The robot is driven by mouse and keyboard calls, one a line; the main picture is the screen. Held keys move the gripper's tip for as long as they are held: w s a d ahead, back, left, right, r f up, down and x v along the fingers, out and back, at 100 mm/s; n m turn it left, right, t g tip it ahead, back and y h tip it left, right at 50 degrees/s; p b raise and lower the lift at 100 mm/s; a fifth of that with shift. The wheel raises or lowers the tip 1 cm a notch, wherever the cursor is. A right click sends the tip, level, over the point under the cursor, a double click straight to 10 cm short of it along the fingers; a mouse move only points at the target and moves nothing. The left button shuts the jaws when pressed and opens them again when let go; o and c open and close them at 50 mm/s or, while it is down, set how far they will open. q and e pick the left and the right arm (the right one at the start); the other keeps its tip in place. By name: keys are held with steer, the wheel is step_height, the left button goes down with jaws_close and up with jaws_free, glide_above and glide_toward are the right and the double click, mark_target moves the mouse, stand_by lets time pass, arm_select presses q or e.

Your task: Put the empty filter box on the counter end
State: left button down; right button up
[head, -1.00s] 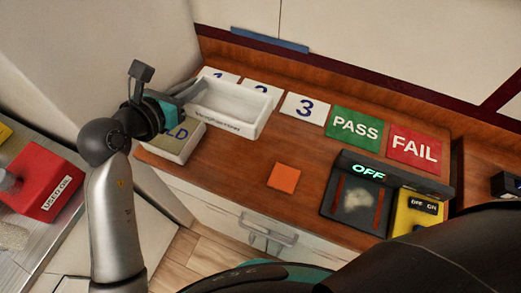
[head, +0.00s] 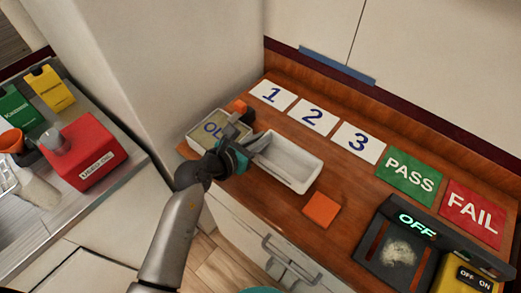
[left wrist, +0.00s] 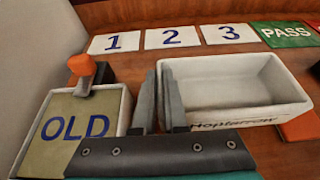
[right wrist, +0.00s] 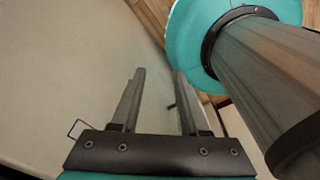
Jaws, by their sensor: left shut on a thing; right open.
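The empty filter box (head: 290,162) is a white open tray with dark lettering on its front, right of the OLD box on the wooden counter (head: 262,208). My left gripper (head: 257,140) is shut on its left wall. In the left wrist view the fingers (left wrist: 160,95) straddle the left wall of the filter box (left wrist: 235,85), and its inside looks empty. I cannot tell whether its base touches the counter. My right gripper (right wrist: 158,73) is open and empty in the right wrist view, beside a pale surface; it is not in the head view.
Cards 1 (head: 272,95), 2 (head: 313,117) and 3 (head: 358,142) lie behind. An orange square (head: 321,210) and a black OFF device (head: 395,250) are to the right.

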arm_select(q)
steer(key=shift+f+b, duration=0.7)
steer(key=shift+f, duration=1.2)
steer(key=shift+f, duration=0.2)
steer(key=c, duration=1)
jaws_free()
steer(key=shift+o, duration=0.2)
